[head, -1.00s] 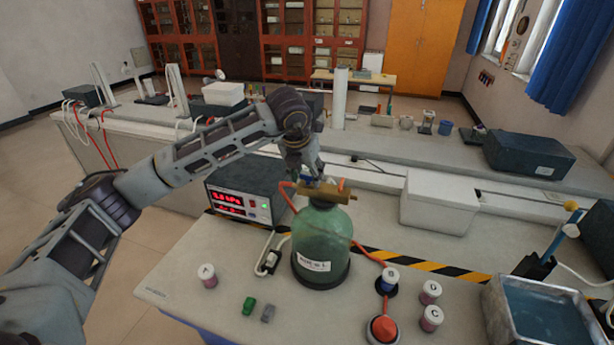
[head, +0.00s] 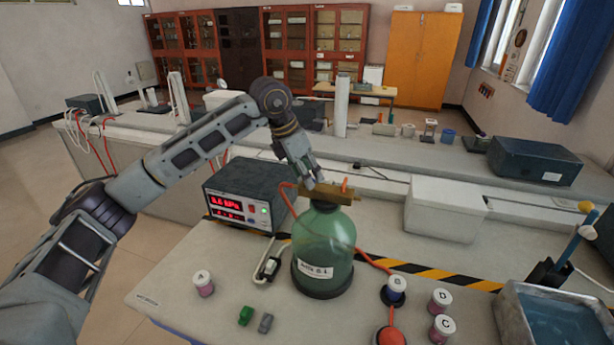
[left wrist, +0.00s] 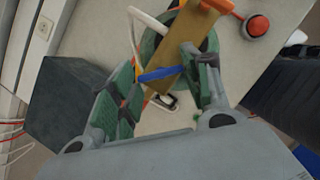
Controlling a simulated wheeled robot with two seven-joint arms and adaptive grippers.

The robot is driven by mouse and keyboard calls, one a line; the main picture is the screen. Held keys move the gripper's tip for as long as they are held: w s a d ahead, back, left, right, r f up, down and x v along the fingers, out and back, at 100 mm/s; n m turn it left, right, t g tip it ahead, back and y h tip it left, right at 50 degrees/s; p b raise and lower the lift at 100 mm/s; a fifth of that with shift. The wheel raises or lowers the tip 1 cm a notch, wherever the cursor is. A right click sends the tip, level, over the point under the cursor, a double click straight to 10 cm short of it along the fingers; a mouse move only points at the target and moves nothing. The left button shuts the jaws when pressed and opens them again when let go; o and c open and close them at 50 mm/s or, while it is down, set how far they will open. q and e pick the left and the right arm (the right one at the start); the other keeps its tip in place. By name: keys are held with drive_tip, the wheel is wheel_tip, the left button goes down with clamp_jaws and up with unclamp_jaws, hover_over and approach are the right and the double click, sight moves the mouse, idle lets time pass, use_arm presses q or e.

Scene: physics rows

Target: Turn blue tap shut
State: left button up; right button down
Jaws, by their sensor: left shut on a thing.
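The blue tap (left wrist: 160,74) is a blue lever on the brass manifold block (left wrist: 186,62) in the left wrist view. The lever lies crosswise to the block and spans between my finger pads. My left gripper (left wrist: 166,82) is shut on it. In the head view my left gripper (head: 313,184) is at the left end of the brass block (head: 333,194) and hides the blue tap. The block sits on top of a green glass bottle (head: 323,250), which stands upright on the bench. An orange tap (head: 345,184) stands on the block's right part. My right gripper is not in view.
A pressure readout box (head: 245,195) stands left of the bottle. Orange hoses run from the block. Labelled jars (head: 203,283), a red button (head: 390,338) and green and grey blocks (head: 246,315) lie in front. A water tray (head: 550,320) is at right.

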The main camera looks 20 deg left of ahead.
use_arm(q)
drive_tip(key=m, duration=0.2)
drive_tip(key=m+g+h, duration=0.1)
drive_tip(key=m, duration=0.1)
drive_tip(key=shift+w+a+r+m+g, duration=0.1)
drive_tip(key=shift+w+m+g, duration=0.1)
drive_tip(key=shift+m+g, duration=0.15)
drive_tip(key=shift+w+m+g+p, duration=0.15)
drive_tip(key=shift+m+g, duration=0.3)
drive_tip(key=shift+m, duration=0.75)
drive_tip(key=shift+w+m+g+p, duration=0.15)
drive_tip(key=shift+m+g, duration=0.25)
drive_tip(key=shift+m, duration=0.75)
drive_tip(key=shift+s, duration=0.1)
drive_tip(key=o, duration=1)
drive_tip(key=shift+a+v, duration=0.2)
drive_tip(key=shift+v, duration=5.8)
